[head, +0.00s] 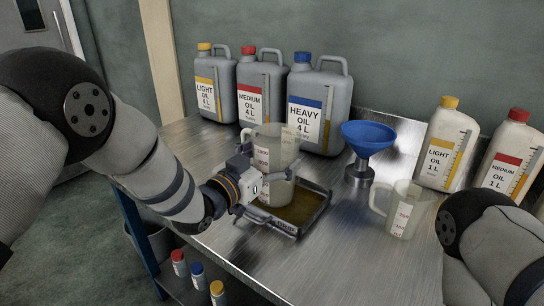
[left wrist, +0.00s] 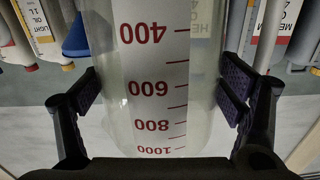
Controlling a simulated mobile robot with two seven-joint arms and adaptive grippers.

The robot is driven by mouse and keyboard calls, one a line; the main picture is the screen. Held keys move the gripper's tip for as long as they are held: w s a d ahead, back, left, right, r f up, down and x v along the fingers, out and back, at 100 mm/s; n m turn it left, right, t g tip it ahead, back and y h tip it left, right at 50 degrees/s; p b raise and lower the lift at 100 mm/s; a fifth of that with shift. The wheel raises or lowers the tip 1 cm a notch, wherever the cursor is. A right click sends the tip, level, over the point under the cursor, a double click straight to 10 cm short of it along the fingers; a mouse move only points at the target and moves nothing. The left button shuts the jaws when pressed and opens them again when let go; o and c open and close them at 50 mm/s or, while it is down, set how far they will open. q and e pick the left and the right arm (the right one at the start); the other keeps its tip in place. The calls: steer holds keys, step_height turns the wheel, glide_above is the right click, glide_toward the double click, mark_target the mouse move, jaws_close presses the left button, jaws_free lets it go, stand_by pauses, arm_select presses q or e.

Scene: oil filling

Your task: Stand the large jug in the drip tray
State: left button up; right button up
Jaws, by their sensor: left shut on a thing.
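The large jug (head: 275,152) is clear, with a white strip of red marks, and stands upright in my left gripper (head: 272,192). The two dark fingers press on opposite sides of the jug (left wrist: 150,75) in the left wrist view. The drip tray (head: 321,217) is a shallow dark tray with brownish oil-coloured content, on the metal bench. The jug's base overlaps the tray's back left part in the head view; I cannot tell whether it touches the tray floor. My right arm shows at the lower right, but its gripper is out of frame.
A smaller jug (head: 402,208) and a blue funnel (head: 368,140) on a metal stand are right of the tray. Heavy oil (head: 318,108), medium oil (head: 262,92) and light oil (head: 216,85) cans stand behind. Two 1 L bottles (head: 447,150) (head: 512,160) stand at right. The front bench is clear.

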arm_select(q)
steer(key=o, duration=1.1)
steer(key=shift+f, duration=0.2)
steer(key=shift+c, duration=0.2)
steer(key=shift+r, duration=0.1)
steer(key=shift+s+a+r, duration=0.1)
steer(key=shift+r, duration=0.15)
steer(key=p+v, duration=0.1)
steer(key=v, duration=1)
steer(key=shift+s+a+p, duration=0.15)
steer(key=shift+s+p, duration=0.15)
steer(key=shift+p, duration=0.1)
arm_select(e)
steer(key=shift+w+r+t, duration=0.5)
steer(key=shift+w+r, duration=0.6)
steer(key=shift+w, duration=0.05)
arm_select(q)
steer(key=shift+f, duration=0.15)
